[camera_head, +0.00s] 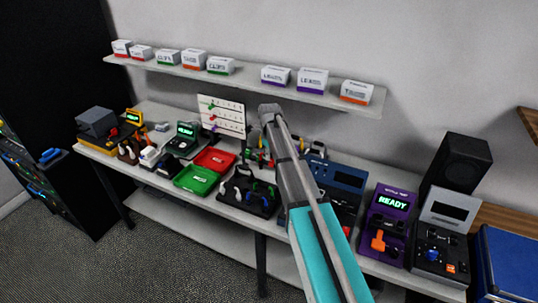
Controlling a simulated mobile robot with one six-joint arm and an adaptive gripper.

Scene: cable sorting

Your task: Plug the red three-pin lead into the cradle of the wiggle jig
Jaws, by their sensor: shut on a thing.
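My arm crosses the middle of the view, and its upper end covers part of the bench. My gripper cannot be made out, so what it holds does not show. I cannot pick out the red three-pin lead for certain. Small red and green parts (259,157) sit beside my arm's upper end, too small to identify. A purple device (390,217) with a lit "READY" screen and an orange part on its front stands right of my arm. It may be the wiggle jig, but I cannot tell, and no cradle shows clearly.
A red tray (214,160) and a green tray (193,180) lie left of my arm, near a black rack (262,207) of leads. A blue device (345,178) is partly behind my arm. A grey tester (436,245) and a black speaker (462,165) stand right. A shelf (245,81) of boxes hangs above.

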